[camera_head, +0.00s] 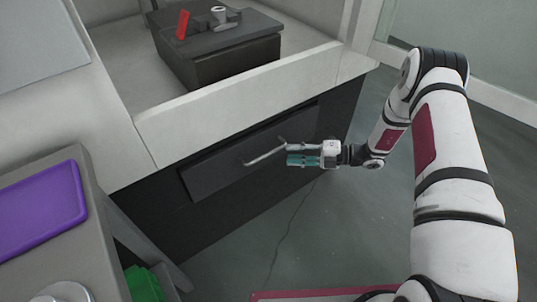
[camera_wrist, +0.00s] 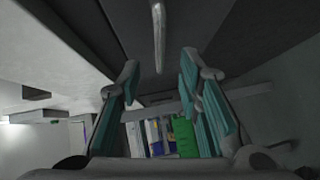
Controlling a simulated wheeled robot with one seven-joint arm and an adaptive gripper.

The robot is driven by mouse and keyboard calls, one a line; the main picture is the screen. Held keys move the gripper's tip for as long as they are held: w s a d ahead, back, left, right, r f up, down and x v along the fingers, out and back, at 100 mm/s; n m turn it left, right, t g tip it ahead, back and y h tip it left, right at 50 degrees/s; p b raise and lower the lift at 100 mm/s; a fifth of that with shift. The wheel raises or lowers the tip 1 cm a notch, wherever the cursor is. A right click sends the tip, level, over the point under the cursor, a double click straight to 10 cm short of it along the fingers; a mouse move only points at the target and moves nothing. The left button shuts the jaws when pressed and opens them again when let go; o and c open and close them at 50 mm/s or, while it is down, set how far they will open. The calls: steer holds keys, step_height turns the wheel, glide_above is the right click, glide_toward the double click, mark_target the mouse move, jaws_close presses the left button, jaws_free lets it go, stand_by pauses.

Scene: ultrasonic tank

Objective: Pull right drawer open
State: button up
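The right drawer (camera_head: 230,160) is a dark grey front in the black cabinet under the white bench, and it looks closed. Its bar handle (camera_head: 264,156) is light metal. In the wrist view the handle (camera_wrist: 158,35) runs down from the top edge, ahead of the space between my fingers. My gripper (camera_head: 290,155) is at the right end of the handle in the head view. In the wrist view my gripper (camera_wrist: 158,80) is open, its teal-padded fingers apart with nothing between them. I cannot tell whether a finger touches the handle.
The white bench edge (camera_head: 245,105) runs above the drawer. A dark box (camera_head: 225,55) with a red item sits in the bench recess. A grey cart with a purple tray (camera_head: 40,210) stands at the left, a green object (camera_head: 143,284) below. Floor right of the cabinet is clear.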

mark_target(272, 153)
steer(key=b+x, duration=0.1)
steer(key=x, duration=0.8)
steer(key=shift+b, duration=0.3)
steer(key=shift+c, duration=0.2)
jaws_close()
